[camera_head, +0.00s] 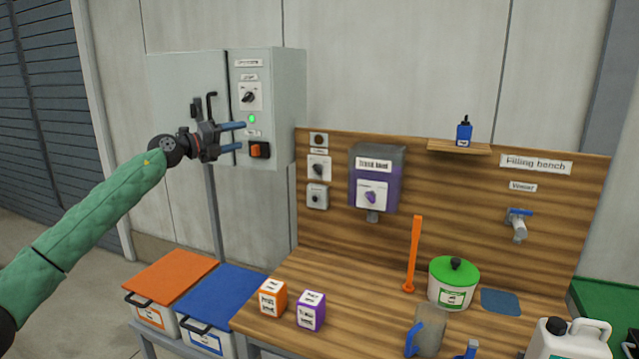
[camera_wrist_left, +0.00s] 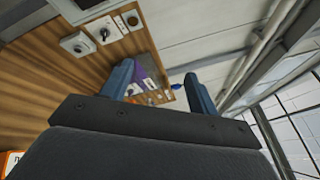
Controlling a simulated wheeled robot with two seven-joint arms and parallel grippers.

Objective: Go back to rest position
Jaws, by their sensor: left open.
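My left gripper (camera_head: 232,137) is open and empty, raised in front of the grey control cabinet (camera_head: 275,110). Its blue fingers point right, near the cabinet's green light (camera_head: 252,118) and the orange-red switch (camera_head: 258,150); I cannot tell whether they touch the cabinet. In the left wrist view the two blue fingers (camera_wrist_left: 160,88) stand apart with nothing between them but the distant panel. My green left arm comes in from the lower left. My right gripper is not in view.
A wooden bench (camera_head: 350,275) holds an orange box (camera_head: 272,297), a purple box (camera_head: 311,310), an orange stick (camera_head: 413,255), a green-lidded pot (camera_head: 453,285) and a grey jug (camera_head: 428,328). Orange-lidded (camera_head: 170,275) and blue-lidded (camera_head: 222,295) bins stand left. A white canister (camera_head: 570,340) is lower right.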

